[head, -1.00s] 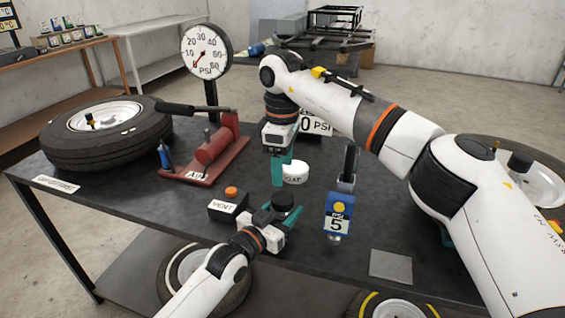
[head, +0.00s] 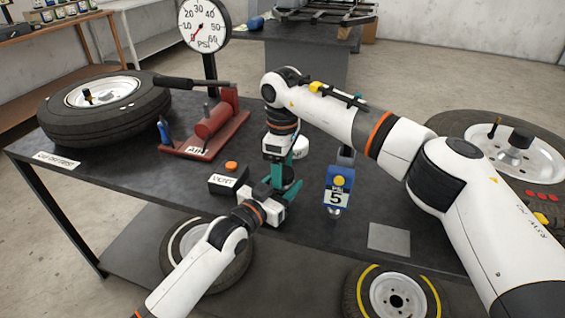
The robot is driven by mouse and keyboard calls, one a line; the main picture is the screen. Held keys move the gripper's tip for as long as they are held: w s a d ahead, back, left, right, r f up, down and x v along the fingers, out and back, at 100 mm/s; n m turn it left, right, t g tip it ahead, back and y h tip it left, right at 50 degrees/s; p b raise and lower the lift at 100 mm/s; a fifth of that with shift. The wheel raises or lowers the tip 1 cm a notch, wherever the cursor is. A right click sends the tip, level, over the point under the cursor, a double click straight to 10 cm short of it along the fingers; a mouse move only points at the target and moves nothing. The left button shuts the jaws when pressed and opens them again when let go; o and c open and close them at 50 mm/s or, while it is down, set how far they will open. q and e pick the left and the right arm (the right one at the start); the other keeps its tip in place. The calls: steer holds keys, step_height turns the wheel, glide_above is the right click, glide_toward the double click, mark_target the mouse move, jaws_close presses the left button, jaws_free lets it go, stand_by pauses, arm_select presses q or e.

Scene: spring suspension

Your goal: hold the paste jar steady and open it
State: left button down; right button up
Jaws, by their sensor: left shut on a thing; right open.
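The dark paste jar (head: 286,184) stands upright near the middle of the table, mostly hidden by my grippers. My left gripper (head: 280,193) reaches in from the front left and is shut on the jar's body, with teal fingers at its sides. My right gripper (head: 282,172) points straight down over the jar, its teal fingers open around the jar's dark top. I cannot tell whether they touch it.
A black box with an orange button (head: 228,178) stands just left of the jar. A white round dish (head: 301,147) is behind my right gripper. A red pump (head: 205,135) and a tyre (head: 105,108) lie further left.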

steer(key=c, duration=1)
steer(key=n, duration=1.7)
steer(key=shift+r+n, duration=0.1)
steer(key=shift+n, duration=0.3)
steer(key=n, duration=1)
steer(key=shift+n, duration=0.3)
steer(key=n, duration=1.2)
steer(key=shift+n, duration=0.4)
steer(key=n, duration=1.2)
steer(key=shift+n, duration=0.4)
steer(key=shift+r, duration=0.2)
